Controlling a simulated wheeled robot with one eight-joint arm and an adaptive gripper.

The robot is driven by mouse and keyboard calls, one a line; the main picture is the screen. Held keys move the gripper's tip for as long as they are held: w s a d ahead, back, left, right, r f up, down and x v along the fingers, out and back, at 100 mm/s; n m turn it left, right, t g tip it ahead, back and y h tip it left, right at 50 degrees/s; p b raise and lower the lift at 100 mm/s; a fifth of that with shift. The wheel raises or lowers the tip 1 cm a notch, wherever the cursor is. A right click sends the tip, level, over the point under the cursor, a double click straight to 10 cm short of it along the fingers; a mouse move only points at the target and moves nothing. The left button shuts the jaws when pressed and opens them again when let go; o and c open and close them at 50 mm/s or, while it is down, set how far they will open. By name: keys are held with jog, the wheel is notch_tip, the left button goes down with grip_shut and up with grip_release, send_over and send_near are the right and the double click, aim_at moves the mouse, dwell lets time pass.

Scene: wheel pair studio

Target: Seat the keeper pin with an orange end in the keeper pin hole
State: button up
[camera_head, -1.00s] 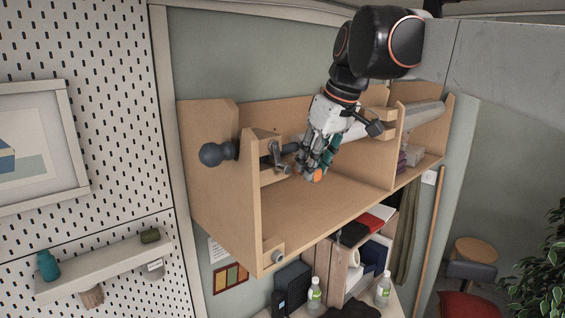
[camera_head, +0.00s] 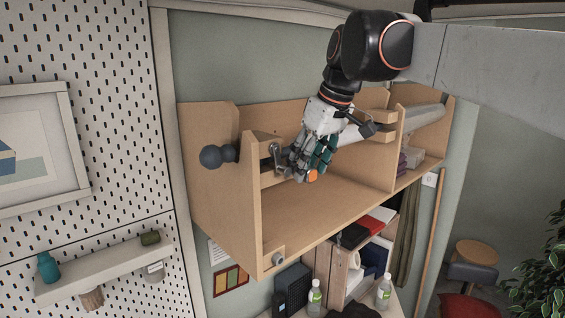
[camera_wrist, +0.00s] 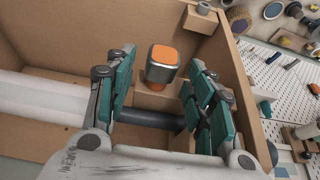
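The keeper pin shows its squarish orange end (camera_wrist: 166,54) with a grey rim, in the wrist view. It is between the spread fingertips of my gripper (camera_wrist: 162,58). A gap shows on each side of it, so the teal-padded fingers look open around it without gripping. In the head view the orange end (camera_head: 313,175) is at the fingertips of my gripper (camera_head: 307,172), inside the wooden shelf's left bay. The pin's lower part is mostly hidden. I cannot make out the keeper pin hole.
A dark rod (camera_wrist: 148,118) runs behind the pin; its round knob (camera_head: 211,156) stands outside the left side. The bay's floor (camera_head: 300,215) is clear. A pale roll (camera_wrist: 40,97) lies beside my fingers.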

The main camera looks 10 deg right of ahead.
jog(key=shift+r, duration=0.1)
jog(key=v, duration=1.1)
jog(key=shift+r, duration=0.4)
jog(key=shift+s, duration=0.1)
jog(key=s+d+f+m+t+h+b, duration=0.1)
jog(key=s+f+b, duration=0.5)
jog(key=f+b, duration=0.8)
jog(key=s+d+f+m+t+b, duration=0.1)
jog(key=s+f+m+b, duration=0.2)
jog(key=f, duration=3.4)
jog(key=s+d+f+m+t+h+b, duration=0.1)
jog(key=s+f+b, duration=0.9)
jog(key=f+b, duration=1.5)
jog(key=shift+s+d+f+m+h, duration=0.2)
jog(key=shift+s+f+m+h, duration=0.15)
jog(key=shift+m, duration=0.55)
